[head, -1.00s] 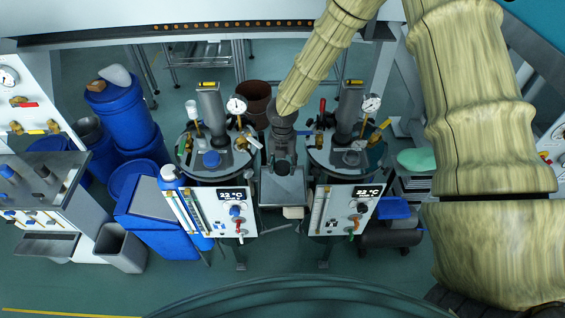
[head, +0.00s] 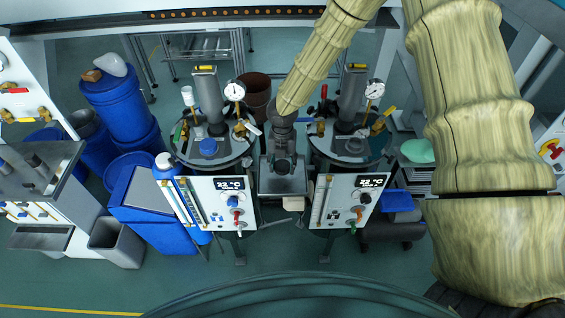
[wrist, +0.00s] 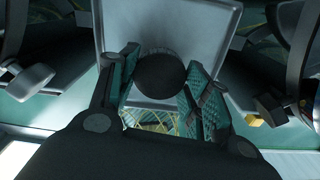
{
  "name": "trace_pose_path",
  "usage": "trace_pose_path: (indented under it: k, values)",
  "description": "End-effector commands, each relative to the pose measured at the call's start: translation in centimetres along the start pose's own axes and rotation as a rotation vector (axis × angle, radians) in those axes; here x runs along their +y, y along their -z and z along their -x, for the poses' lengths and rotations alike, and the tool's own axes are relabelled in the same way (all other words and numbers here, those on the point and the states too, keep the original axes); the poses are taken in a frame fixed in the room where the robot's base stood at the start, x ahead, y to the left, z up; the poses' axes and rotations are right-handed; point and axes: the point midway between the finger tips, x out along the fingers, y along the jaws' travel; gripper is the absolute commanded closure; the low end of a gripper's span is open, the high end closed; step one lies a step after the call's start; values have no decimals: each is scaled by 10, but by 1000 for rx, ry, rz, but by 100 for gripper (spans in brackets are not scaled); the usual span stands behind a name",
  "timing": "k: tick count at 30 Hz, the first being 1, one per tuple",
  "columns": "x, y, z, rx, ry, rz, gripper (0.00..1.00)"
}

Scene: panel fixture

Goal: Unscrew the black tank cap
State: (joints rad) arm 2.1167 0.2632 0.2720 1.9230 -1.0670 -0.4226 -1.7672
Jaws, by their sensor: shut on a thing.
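The cap is a small dark shape there, largely hidden by the gripper. I cannot tell whether the cap's thread is engaged.
White control panels (head: 228,205) face forward. Blue drums (head: 120,100) stand at left.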

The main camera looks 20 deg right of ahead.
Motion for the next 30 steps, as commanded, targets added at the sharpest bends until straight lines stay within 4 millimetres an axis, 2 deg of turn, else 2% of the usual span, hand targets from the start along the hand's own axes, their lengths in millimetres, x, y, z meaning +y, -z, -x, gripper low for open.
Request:
trace_pose_path:
  k: [4,14,15,19,30]
  values:
    - [0,0,-10,0,0,0,79]
    - [0,0,-10,0,0,-1,79]
    - [0,0,-10,0,0,-1,50]
    - [0,0,-11,0,0,-1,27]
    - [0,0,-9,0,0,-1,27]
